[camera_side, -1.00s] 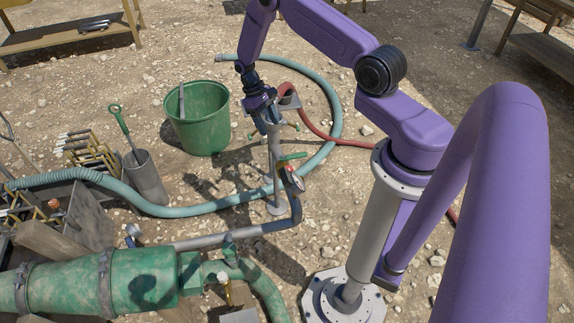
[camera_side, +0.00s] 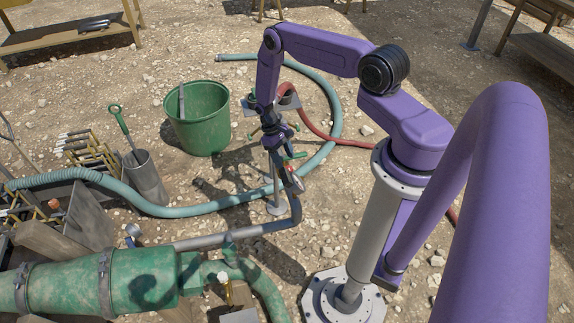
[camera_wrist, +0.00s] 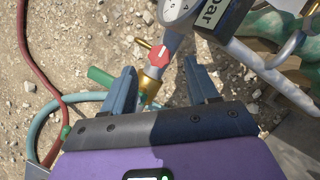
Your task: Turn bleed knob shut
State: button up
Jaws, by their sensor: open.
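The red bleed knob (camera_wrist: 159,56) shows in the wrist view on a brass fitting (camera_wrist: 153,72), just below a round pressure gauge (camera_wrist: 178,10). A pale mark shows on the knob. My gripper (camera_wrist: 159,66) is open, with one dark blue finger on each side of the knob and fitting in the picture. I see gaps on both sides; I cannot tell the depth between fingertips and knob. In the side view my gripper (camera_side: 274,146) is at the top of the standing pipe, above the gauge (camera_side: 294,180). The knob is not clear there.
A green lever handle (camera_wrist: 101,77) sits left of the fingers in the wrist view. A "bar" label (camera_wrist: 213,14) and a bent grey pipe (camera_wrist: 275,75) are at right. A green bucket (camera_side: 197,122), a teal hose (camera_side: 235,201) and a red hose (camera_side: 322,134) lie around.

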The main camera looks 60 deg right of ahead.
aim_at(288, 168)
jog(key=shift+x, duration=1.95)
jog(key=c, duration=1)
